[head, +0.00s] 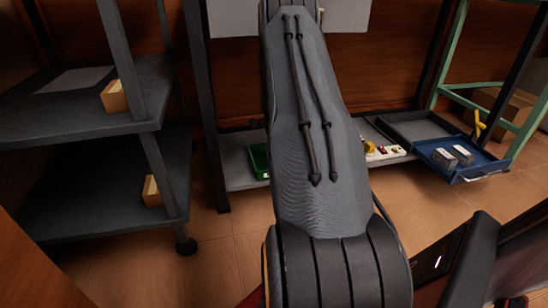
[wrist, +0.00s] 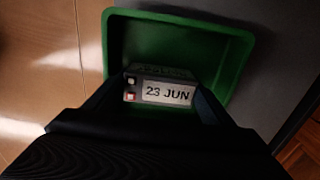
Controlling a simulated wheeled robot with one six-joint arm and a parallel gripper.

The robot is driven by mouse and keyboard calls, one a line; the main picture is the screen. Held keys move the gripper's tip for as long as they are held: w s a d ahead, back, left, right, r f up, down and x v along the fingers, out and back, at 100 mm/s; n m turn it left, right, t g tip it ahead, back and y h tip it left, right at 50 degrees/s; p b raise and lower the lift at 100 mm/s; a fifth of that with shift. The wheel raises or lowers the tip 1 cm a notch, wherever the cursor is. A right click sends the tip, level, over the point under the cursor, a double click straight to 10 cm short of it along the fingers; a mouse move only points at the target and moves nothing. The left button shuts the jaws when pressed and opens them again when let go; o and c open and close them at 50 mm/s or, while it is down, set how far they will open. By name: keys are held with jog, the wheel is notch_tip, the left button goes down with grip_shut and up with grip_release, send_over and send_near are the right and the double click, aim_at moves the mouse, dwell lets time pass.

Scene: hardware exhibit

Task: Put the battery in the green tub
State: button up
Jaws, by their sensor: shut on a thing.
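The battery (wrist: 165,92) is a dark grey block with a pale label reading "23 JUN" and a white and a red terminal. My gripper (wrist: 163,80) is shut on it, with a finger on either side. In the wrist view the battery overlaps the near part of the green tub (wrist: 241,60), whose far part looks empty. I cannot tell how high the battery is above the tub's floor. In the head view the green tub (head: 258,160) shows partly at the left edge of my arm, which hides my gripper and the battery.
A blue tray (head: 463,172) holding two grey blocks (head: 453,157) stands at the right on a low shelf. Small red, yellow and white items (head: 385,150) lie right of my arm. A dark shelf unit (head: 90,115) with two small boxes stands at the left.

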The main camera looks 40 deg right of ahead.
jog(key=shift+f, duration=0.25)
jog(key=o, duration=1.4)
jog(key=shift+o, duration=1)
notch_tip(320, 180, up, 8)
jog(key=p, duration=0.4)
jog(key=shift+f, duration=0.15)
jog(key=shift+f, duration=0.1)
